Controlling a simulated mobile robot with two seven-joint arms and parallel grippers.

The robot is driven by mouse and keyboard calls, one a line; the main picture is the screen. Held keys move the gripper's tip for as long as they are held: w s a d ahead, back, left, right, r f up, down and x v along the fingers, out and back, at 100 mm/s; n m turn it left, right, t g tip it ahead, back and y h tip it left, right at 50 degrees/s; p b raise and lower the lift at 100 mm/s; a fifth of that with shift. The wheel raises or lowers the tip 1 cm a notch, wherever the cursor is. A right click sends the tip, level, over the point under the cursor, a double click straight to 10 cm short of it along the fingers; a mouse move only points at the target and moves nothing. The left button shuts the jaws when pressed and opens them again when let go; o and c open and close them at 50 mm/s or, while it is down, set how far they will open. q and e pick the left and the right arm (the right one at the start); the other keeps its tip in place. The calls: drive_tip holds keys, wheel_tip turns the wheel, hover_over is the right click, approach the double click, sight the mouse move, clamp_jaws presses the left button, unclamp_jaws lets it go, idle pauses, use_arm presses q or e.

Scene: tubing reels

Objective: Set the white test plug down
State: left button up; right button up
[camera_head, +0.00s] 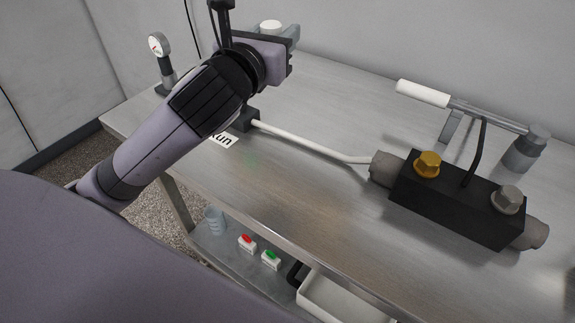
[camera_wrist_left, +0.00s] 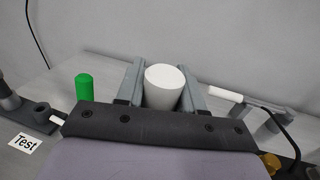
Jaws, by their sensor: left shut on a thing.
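The white test plug (camera_wrist_left: 163,88) is a pale cylinder standing between the two fingers of my left gripper (camera_wrist_left: 160,72) in the left wrist view. In the head view only its round white top (camera_head: 270,24) shows above my left gripper (camera_head: 280,34), which is shut on it over the far side of the bench. The plug's lower end is hidden, so I cannot tell whether it touches anything below. My right gripper is not in view.
A black valve block (camera_head: 455,198) with a white-handled lever (camera_head: 423,93) is at the right. A white tube (camera_head: 310,143) runs to it from a dark block. A gauge (camera_head: 158,46) stands far left.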

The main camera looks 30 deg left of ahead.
use_arm(q)
drive_tip(key=f+b, duration=0.1)
drive_tip(key=f, duration=0.5)
drive_tip(key=f+b, duration=0.2)
drive_tip(key=f, duration=0.5)
drive_tip(key=f+b, duration=0.2)
drive_tip(key=f, duration=0.5)
drive_tip(key=shift+s+d, duration=0.2)
drive_tip(key=shift+d, duration=0.2)
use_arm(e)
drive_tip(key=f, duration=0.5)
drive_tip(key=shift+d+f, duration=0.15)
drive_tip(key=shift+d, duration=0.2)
use_arm(q)
drive_tip(key=shift+f, duration=0.15)
drive_tip(key=o, duration=1)
drive_tip(key=shift+o, duration=0.2)
